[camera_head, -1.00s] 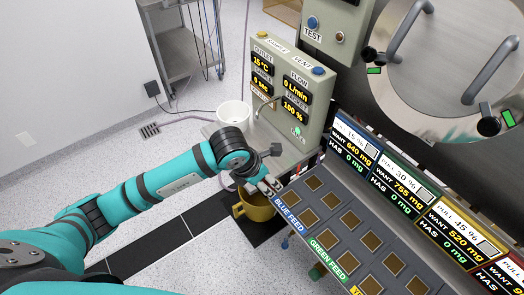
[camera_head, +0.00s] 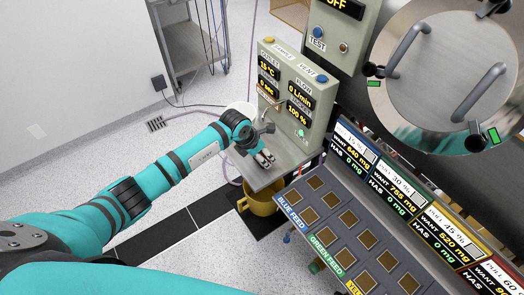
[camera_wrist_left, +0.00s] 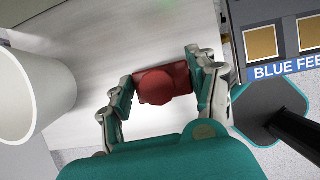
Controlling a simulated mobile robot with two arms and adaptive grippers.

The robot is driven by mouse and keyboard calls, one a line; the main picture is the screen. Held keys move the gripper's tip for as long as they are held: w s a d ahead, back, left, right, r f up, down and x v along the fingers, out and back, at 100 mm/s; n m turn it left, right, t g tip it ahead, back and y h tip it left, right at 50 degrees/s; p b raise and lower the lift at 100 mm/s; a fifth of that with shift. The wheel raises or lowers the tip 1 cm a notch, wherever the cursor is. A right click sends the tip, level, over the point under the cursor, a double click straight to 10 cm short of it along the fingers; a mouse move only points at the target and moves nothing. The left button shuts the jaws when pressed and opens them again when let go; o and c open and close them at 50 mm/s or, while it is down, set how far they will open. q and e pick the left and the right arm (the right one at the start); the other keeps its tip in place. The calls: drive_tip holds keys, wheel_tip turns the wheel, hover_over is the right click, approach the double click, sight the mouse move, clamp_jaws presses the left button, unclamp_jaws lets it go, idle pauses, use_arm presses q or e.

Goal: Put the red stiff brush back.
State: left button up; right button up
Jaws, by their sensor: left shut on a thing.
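The red brush (camera_wrist_left: 165,86) shows in the left wrist view as a dark red block with a rounded middle. My left gripper (camera_wrist_left: 165,85) is shut on it, one finger on each side. In the head view my left gripper (camera_head: 265,160) is over the light shelf (camera_head: 257,178) in front of the panel with the outlet and flow displays. The brush cannot be made out clearly there. I cannot tell whether the brush touches the shelf. My right gripper is not in view.
A white container (camera_wrist_left: 32,95) stands on the shelf left of the gripper in the wrist view. A yellow bucket (camera_head: 262,204) is below the shelf. The feed tray (camera_head: 340,225) with several square pads lies to the right. The panel (camera_head: 290,95) rises behind.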

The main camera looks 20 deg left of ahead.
use_arm(q)
drive_tip(key=shift+f, duration=0.15)
drive_tip(key=o, duration=1.1)
drive_tip(key=shift+r, duration=0.2)
drive_tip(key=shift+b+v, duration=1.75)
drive_tip(key=shift+v, duration=4.25)
drive_tip(key=shift+a, duration=0.1)
